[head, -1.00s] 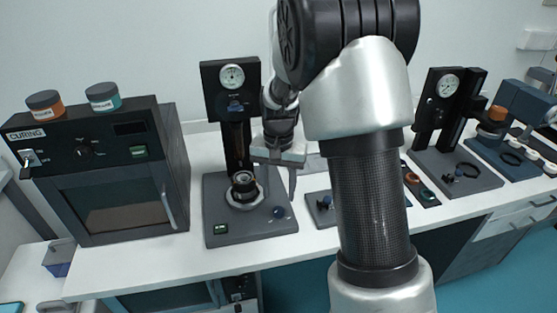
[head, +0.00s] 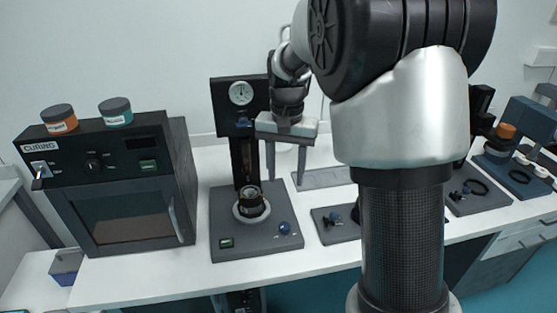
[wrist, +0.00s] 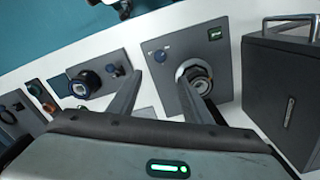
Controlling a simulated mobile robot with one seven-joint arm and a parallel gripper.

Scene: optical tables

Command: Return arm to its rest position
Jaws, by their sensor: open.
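My gripper (head: 285,180) is open and empty in the head view, its two fingers pointing down above the bench, to the right of the press column with the round gauge. In the wrist view my gripper's fingers (wrist: 168,98) are spread apart, with nothing between them but base plates and white bench top. My arm rises at the right of the head view and hides part of the bench behind it.
A gauge press (head: 252,212) with a dark cylindrical part on its base stands left of my gripper. The curing oven (head: 110,180) with two jars on top is further left. Other stations (head: 515,130) stand at the right. A flat grey plate (head: 325,178) lies behind.

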